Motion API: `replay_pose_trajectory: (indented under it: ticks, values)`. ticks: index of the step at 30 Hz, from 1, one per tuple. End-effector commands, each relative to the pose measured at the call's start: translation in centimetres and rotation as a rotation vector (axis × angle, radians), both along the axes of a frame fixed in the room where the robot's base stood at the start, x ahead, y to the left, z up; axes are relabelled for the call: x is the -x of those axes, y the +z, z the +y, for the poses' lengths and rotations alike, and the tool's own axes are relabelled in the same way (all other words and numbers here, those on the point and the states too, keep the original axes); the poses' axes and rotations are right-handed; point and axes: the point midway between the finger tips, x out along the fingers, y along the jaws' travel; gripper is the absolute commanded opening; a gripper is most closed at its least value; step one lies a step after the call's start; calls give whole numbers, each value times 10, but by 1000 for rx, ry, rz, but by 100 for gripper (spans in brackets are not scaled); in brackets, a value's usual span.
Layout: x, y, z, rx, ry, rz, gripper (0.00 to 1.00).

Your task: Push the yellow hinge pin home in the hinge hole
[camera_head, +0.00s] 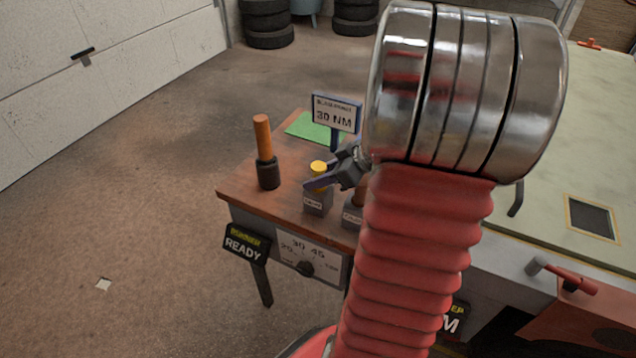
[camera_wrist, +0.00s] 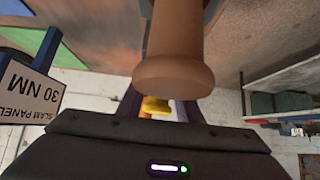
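The yellow hinge pin (camera_head: 318,167) shows in the head view as a round yellow cap above a small grey labelled block (camera_head: 317,204) on the bench. My gripper (camera_head: 332,175) is beside it, one dark finger crossing in front of the block just below the cap. In the wrist view the yellow pin (camera_wrist: 155,105) shows between the two fingers of my gripper (camera_wrist: 160,108), which stand apart. Contact with the pin cannot be told. The pin's shaft is mostly hidden, and I cannot make out the hinge hole.
An orange-handled tool (camera_head: 264,150) stands left on the wooden bench (camera_head: 235,188). A 30 NM sign (camera_head: 336,112) and green mat (camera_head: 308,126) are behind. A second labelled block (camera_head: 352,216) is partly hidden by my arm. A brown handle (camera_wrist: 173,75) looms close in the wrist view.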

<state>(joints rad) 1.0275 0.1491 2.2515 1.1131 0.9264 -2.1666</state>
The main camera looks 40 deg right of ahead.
Motion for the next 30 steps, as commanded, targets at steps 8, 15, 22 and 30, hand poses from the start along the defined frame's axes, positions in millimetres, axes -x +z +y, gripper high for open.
replay_pose_trajectory:
  ticks: [8,15,22,30]
  values:
    - [0,0,0,0,0,0,12]
    - [0,0,0,0,0,1,0]
    - [1,-1,0,1,0,2,0]
    - [0,11,-1,5,0,0,0]
